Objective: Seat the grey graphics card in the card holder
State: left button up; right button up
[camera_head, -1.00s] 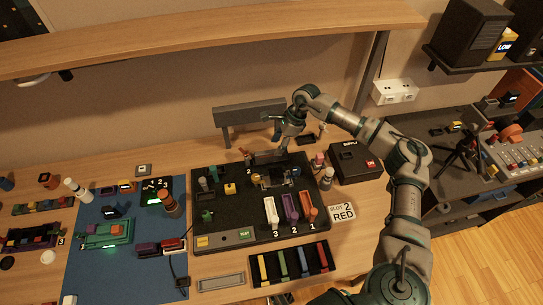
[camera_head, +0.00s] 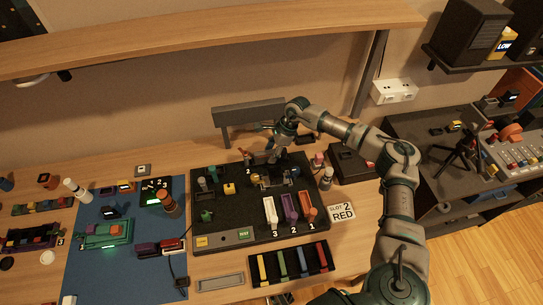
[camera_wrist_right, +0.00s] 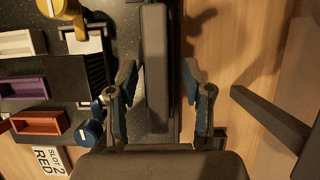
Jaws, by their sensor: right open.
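My right gripper (camera_head: 277,152) is over the back edge of the black board (camera_head: 232,180). In the right wrist view my gripper (camera_wrist_right: 158,88) is open, with one finger on each side of a long dark grey bar. This bar, which looks like the grey graphics card (camera_wrist_right: 156,45), lies along the board's back edge, with gaps to both fingers. In the head view my gripper and arm partly hide this spot. I cannot clearly tell which part is the card holder. My left gripper is out of view.
A dark grey raised bar on legs (camera_head: 248,114) stands behind the board. Its leg (camera_wrist_right: 272,115) is close to the right finger in the wrist view. White, purple and orange slot blocks (camera_head: 290,207) and a SLOT 2 RED sign (camera_head: 341,211) are nearer. A black box (camera_head: 350,165) stands right.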

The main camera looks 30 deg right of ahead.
jog(key=shift+a, duration=0.45)
jog(key=shift+d, duration=0.15)
grip_shut()
jog(key=shift+d, duration=0.1)
